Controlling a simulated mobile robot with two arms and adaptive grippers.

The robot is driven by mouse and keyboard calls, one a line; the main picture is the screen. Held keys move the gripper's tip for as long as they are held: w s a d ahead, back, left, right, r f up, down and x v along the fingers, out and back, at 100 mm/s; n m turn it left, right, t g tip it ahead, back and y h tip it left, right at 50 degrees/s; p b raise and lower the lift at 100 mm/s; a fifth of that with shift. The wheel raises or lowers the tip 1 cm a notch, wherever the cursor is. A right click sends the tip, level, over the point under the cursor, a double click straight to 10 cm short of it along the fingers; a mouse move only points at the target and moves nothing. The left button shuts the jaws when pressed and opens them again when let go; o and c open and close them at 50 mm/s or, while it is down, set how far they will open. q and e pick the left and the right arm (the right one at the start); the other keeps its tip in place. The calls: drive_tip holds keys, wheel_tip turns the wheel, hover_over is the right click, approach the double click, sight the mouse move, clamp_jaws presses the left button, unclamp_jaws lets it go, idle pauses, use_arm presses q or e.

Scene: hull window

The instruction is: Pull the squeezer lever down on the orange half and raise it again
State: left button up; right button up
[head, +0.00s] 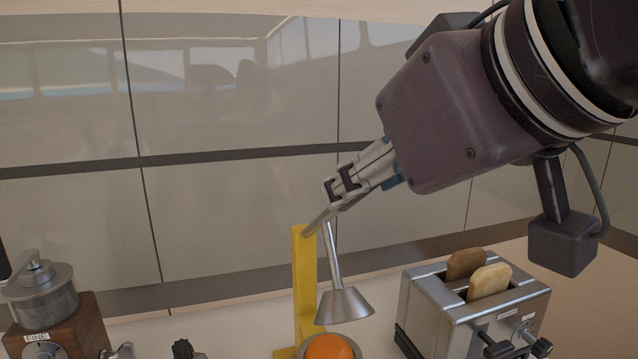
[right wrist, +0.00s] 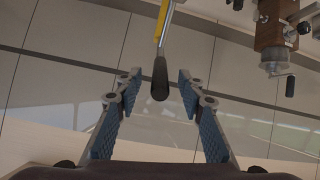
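The squeezer has a yellow post (head: 304,285) with a metal press cone (head: 344,305) hanging on a thin rod. The orange half (head: 328,347) sits below the cone, with a gap between them, and is cut off by the bottom edge. The lever (head: 317,220) slants up from the post top toward my right gripper (head: 343,188). In the right wrist view, the lever's black handle (right wrist: 160,80) lies between the two blue-padded fingers, with clear space on both sides. The right gripper is open. My left gripper is in neither view.
A metal toaster (head: 450,310) with two bread slices stands right of the squeezer. A grinder with a wooden body (head: 70,330) and metal top stands at the left; its crank (right wrist: 290,85) shows in the right wrist view. A panelled wall (head: 230,220) rises behind.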

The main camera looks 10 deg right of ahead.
drive_tip(key=v, duration=0.9)
drive_tip(key=shift+s+r, duration=0.2)
drive_tip(key=shift+s, duration=0.1)
drive_tip(key=shift+d, duration=0.1)
